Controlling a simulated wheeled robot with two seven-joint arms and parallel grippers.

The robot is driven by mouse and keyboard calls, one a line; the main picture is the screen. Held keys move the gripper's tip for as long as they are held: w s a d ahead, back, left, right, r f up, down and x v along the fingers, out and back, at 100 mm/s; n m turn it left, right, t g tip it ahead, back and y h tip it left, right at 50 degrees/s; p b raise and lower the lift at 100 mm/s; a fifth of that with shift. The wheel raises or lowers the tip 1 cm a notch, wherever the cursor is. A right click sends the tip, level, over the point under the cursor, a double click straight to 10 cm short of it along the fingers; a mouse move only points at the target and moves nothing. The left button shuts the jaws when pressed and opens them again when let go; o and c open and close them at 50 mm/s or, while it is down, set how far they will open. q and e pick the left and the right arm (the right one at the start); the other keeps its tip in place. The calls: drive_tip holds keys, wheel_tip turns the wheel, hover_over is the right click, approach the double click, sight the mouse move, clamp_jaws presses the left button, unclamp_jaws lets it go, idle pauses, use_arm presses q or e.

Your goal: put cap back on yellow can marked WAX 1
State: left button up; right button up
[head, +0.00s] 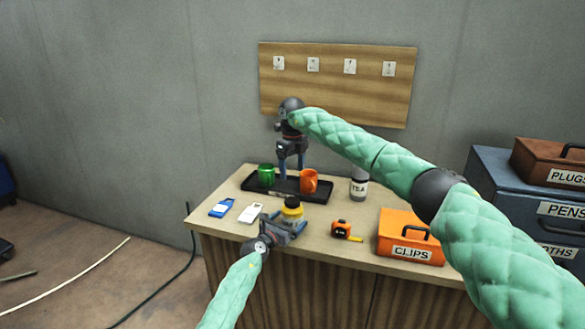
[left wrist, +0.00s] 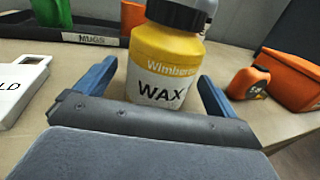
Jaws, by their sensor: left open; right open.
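The yellow can (head: 292,214) stands upright near the table's front edge. In the left wrist view its white label on the yellow can (left wrist: 160,62) reads WAX; any number is hidden behind my gripper. A dark grey cap (left wrist: 185,10) is on top of the can, cut off by the picture edge; I cannot tell how tightly it sits. My left gripper (head: 291,222) is open, low at the can, with its blue fingers on either side. My right gripper (head: 291,168) is open and points down above the black tray, behind the can, with nothing visible between its fingers.
The black tray (head: 258,187), labelled MUGS, holds a green mug (head: 266,174) and an orange mug (head: 309,181). A TEA bottle (head: 359,186), tape measure (head: 342,229) and orange CLIPS box (head: 408,237) are right. Blue and white tags (head: 251,212) lie left.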

sight(287, 223)
use_arm(q)
drive_tip(key=shift+v, duration=2.45)
